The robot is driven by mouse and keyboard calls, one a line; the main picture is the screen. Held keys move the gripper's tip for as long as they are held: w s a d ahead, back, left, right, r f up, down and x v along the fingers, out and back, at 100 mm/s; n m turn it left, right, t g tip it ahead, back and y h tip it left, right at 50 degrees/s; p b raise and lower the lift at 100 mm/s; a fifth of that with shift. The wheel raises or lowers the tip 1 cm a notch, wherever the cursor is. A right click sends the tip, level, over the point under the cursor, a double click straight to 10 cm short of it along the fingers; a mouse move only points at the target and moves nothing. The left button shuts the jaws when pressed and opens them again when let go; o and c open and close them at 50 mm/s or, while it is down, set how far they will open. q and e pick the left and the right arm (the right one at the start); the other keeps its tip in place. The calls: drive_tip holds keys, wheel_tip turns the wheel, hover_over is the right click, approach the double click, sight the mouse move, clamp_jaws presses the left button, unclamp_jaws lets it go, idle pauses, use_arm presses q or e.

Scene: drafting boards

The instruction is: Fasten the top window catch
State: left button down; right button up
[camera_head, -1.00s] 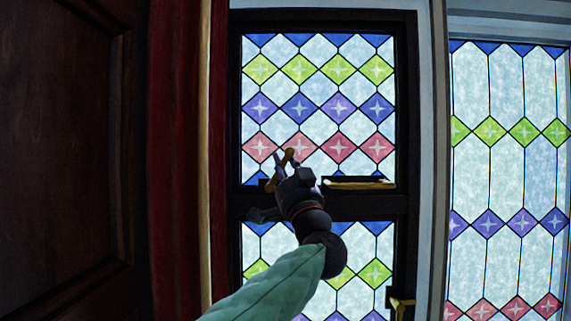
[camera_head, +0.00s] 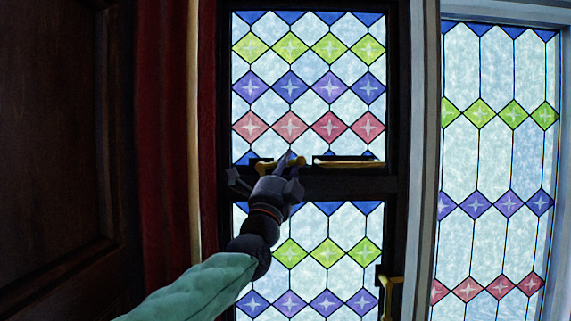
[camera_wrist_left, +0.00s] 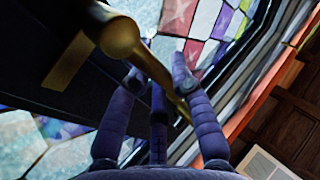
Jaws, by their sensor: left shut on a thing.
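The top window catch (camera_head: 264,167) is a small brass handle on the dark bar under the upper stained-glass pane. My left gripper (camera_head: 287,163) reaches up to it from below and covers part of it. In the left wrist view, the brass handle (camera_wrist_left: 150,66) runs from its round pivot, beside a brass plate (camera_wrist_left: 66,75), down between my dark fingers. My left gripper (camera_wrist_left: 165,82) is shut on this handle. The fingers hide part of the handle in the head view. My right gripper is in neither view.
A long brass bar (camera_head: 348,162) lies right of the catch on the same rail. A second brass handle (camera_head: 388,289) is lower right on the frame. A red curtain (camera_head: 165,130) and dark wood panel (camera_head: 52,150) stand left. Another stained-glass window (camera_head: 495,170) is at right.

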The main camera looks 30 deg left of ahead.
use_arm(q)
drive_tip(key=shift+w+f+m+h+b, duration=0.1)
drive_tip(key=shift+f+m+h+b, duration=0.2)
drive_tip(key=shift+m+h, duration=0.35)
drive_tip(key=shift+f+m+h+b, duration=0.2)
drive_tip(key=shift+m+h, duration=0.25)
drive_tip(key=shift+m, duration=0.4)
drive_tip(key=shift+d+f, duration=0.1)
drive_tip(key=shift+f, duration=0.05)
drive_tip(key=c, duration=1.3)
unclamp_jaws()
drive_tip(key=shift+c, duration=0.2)
